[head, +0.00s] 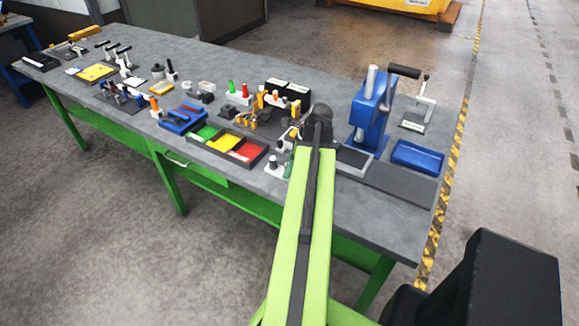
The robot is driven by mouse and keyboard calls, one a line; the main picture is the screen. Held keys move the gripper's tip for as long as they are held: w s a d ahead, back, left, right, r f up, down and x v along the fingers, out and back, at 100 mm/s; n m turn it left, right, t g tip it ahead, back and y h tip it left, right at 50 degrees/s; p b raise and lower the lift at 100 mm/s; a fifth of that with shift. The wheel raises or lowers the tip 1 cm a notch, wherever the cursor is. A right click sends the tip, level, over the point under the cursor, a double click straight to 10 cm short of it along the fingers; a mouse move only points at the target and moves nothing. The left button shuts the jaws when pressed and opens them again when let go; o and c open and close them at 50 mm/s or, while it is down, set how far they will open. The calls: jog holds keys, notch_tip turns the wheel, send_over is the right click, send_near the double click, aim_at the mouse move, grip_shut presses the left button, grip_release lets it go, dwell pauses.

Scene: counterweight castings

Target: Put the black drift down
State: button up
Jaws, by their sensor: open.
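My gripper (316,118) is at the far end of my green arm, low over the workbench (345,205), left of the blue press. My own dark wrist covers much of it, and the fingers are small; it is open. I cannot pick out the black drift with certainty. Several small dark parts stand on the bench, and my wrist hides the spot under it.
A blue arbor press (370,108) and a blue tray (417,156) stand to the right. A bin with green, yellow and red compartments (262,158) lies to the left. Small tools crowd the bench further left. A dark mat (395,183) near the front right is bare.

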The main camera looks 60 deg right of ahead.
jog(key=p+v, duration=1.1)
jog(key=v, duration=0.1)
jog(key=shift+r, duration=0.15)
jog(key=w+a+f+n+g, duration=0.1)
jog(key=w+a+n+g, duration=0.2)
jog(key=w+a+n, duration=1.65)
jog(key=a+n, duration=0.2)
jog(key=a, duration=0.7)
jog(key=w+a+n+h, duration=0.1)
jog(key=w+a+n, duration=0.2)
jog(key=a, duration=0.9)
jog(key=w+a+n+g, duration=0.1)
jog(key=w+a+n, duration=0.2)
jog(key=a+n, duration=0.4)
jog(key=a+f, duration=0.1)
jog(key=a, duration=0.4)
jog(key=shift+w+h, duration=0.35)
jog(key=shift+h, duration=0.05)
